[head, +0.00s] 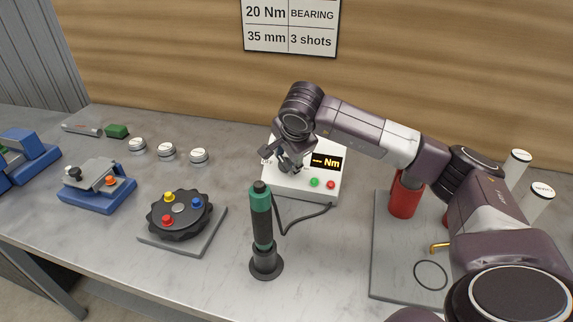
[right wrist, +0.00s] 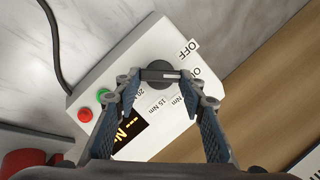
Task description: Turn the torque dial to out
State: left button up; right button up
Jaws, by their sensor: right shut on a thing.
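The white torque control box (head: 292,188) stands at the back middle of the bench, its display (head: 326,162) reading dashes and "Nm". In the right wrist view, the dark round torque dial (right wrist: 156,68) with a raised grip bar sits on the box face (right wrist: 148,38). My right gripper (head: 290,160) is at the dial, its fingertips (right wrist: 159,77) closed on both ends of the bar. The bar's white line points to the picture's right. An OFF label and Nm labels surround the dial; one label starting with "O" is partly hidden by a finger. My left gripper is not in view.
A green-black screwdriver (head: 261,220) stands upright in front of the box, its cable running to it. A black knobbed fixture (head: 180,215) and a blue fixture (head: 97,195) lie left. A grey plate (head: 395,265) with a red cylinder (head: 404,198) is right, below my arm.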

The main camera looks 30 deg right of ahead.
dwell(0.3)
jog(key=o, duration=1.2)
jog(key=shift+c, duration=0.2)
jog(key=v, duration=1.2)
